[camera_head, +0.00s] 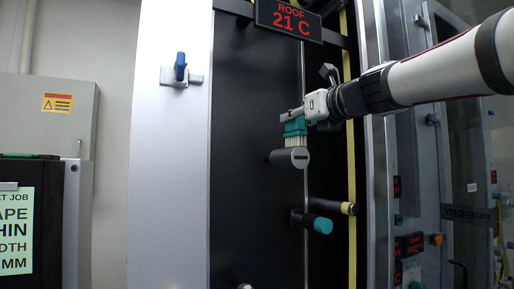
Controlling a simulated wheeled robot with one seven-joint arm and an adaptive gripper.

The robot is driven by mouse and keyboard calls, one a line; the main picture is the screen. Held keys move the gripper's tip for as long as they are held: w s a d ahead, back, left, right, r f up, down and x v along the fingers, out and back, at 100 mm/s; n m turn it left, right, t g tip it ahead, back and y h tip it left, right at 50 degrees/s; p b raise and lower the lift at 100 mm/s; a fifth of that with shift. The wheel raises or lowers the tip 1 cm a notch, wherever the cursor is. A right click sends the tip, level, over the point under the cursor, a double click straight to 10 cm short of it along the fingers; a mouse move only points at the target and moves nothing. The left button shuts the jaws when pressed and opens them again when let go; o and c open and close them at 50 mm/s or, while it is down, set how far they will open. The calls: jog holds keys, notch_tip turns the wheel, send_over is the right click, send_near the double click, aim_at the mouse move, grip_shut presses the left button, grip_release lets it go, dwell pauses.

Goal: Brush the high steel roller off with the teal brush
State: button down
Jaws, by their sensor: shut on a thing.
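The teal brush (295,128) is in my gripper (306,112), which is shut on its teal upper part. Its pale bristles point down. The high steel roller (291,158) is a short grey cylinder that juts out of the dark back panel, its round end face toward me with a dark slot. The bristle tips are at the top of the roller and seem to touch it. My white arm reaches in from the right.
A pale upright panel (168,150) with a blue-handled latch (181,68) stands at left. A yellow strip (351,180) runs vertically behind.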

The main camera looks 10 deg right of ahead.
jog(key=shift+x, duration=2.3)
jog(key=shift+w+a+p, duration=0.15)
jog(key=shift+w+p, duration=0.2)
jog(key=shift+w, duration=0.1)
jog(key=shift+r+p, duration=1)
jog(key=shift+p, duration=0.1)
notch_tip(320, 180, up, 4)
jog(key=p, duration=0.4)
jog(key=shift+p, duration=0.3)
